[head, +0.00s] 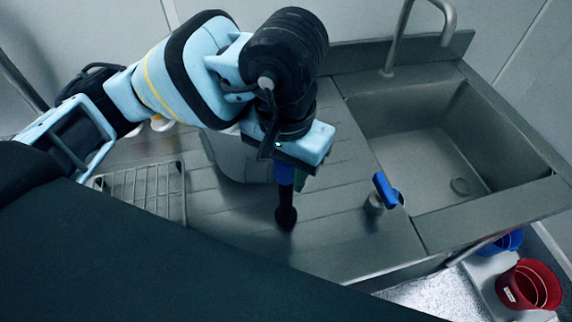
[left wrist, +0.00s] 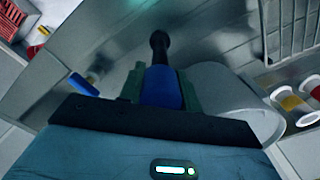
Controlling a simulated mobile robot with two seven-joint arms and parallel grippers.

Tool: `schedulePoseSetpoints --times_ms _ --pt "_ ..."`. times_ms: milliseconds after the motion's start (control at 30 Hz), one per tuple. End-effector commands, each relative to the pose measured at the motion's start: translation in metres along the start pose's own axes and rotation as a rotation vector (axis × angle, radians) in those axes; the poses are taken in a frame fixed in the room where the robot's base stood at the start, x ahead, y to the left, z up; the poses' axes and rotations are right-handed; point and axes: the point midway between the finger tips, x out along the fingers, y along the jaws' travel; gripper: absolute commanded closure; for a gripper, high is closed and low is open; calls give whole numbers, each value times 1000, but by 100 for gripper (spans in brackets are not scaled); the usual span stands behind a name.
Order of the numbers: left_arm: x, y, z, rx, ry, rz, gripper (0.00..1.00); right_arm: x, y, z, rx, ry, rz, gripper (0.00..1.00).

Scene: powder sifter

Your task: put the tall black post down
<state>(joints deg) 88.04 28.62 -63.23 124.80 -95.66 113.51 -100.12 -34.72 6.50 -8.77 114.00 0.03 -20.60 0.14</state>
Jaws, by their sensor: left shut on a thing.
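The tall black post (head: 286,216) points down over the metal counter, just left of the picture's middle line in the head view. My left gripper (head: 290,178) is shut on its blue upper part. In the left wrist view, the blue part (left wrist: 160,88) sits between the green fingers, and the black end reaches away toward the counter. The post looks roughly upright. I cannot tell whether its lower end touches the counter. My right gripper is not in view.
A small fixture with a blue handle (head: 386,190) stands right of the post. A pale container (head: 238,160) stands behind it. A wire rack (head: 145,190) lies left, a sink (head: 430,150) right. Counter in front of the post is clear.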

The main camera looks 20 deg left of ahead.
Motion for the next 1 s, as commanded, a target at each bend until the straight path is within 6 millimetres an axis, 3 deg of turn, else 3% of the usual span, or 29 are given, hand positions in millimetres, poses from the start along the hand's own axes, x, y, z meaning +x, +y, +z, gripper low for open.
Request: schedulePoseSetpoints --times_ms 33,200,567,733,1000 --pt "2 0 0 1 -2 0 65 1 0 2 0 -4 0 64" --pt "1 0 0 0 -1 0 45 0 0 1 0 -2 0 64" --pt "-4 0 0 0 2 0 45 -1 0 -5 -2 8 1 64" --pt "-26 0 -1 2 4 0 45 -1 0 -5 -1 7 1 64" --pt "-82 0 -1 -1 7 -1 45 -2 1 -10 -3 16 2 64"
